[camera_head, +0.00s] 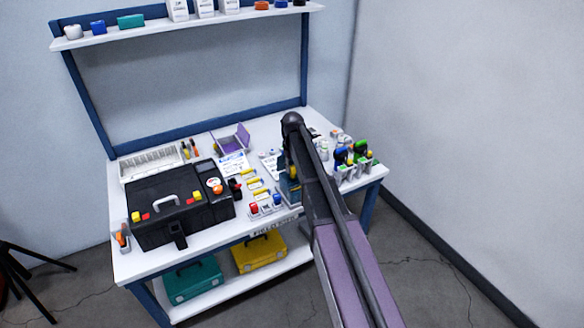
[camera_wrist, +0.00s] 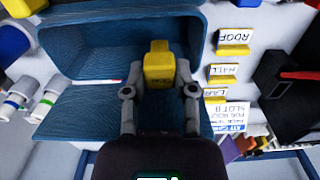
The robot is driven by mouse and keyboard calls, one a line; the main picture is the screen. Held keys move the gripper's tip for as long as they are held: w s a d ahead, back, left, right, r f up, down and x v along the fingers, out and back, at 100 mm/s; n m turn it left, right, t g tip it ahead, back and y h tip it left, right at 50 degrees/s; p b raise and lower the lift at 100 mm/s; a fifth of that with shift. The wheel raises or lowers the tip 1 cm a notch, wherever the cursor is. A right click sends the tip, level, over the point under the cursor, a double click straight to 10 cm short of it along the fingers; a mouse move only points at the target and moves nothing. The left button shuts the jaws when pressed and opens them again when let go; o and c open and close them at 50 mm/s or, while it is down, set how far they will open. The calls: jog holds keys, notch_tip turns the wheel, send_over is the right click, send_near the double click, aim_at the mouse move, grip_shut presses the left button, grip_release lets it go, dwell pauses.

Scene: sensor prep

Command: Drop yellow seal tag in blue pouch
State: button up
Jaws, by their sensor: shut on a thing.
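My gripper (camera_wrist: 160,88) is shut on the yellow seal tag (camera_wrist: 159,66), with a finger on each side of it. The tag is over the blue pouch (camera_wrist: 75,45), which lies open and fills much of the wrist view. I cannot tell how high the tag is above the pouch floor.
Yellow labelled stands (camera_wrist: 233,44) line up right of the pouch, with a black case (camera_wrist: 292,85) beyond. White cylinders (camera_wrist: 45,104) lie to the left. In the head view, bottles in holders (camera_head: 362,152) stand at the right end of the white bench (camera_head: 215,233).

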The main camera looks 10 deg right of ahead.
jog(key=o, duration=0.8)
jog(key=shift+o, duration=1.3)
jog(key=shift+r+p, duration=3.5)
jog(key=shift+p, duration=0.05)
jog(key=shift+s, duration=0.1)
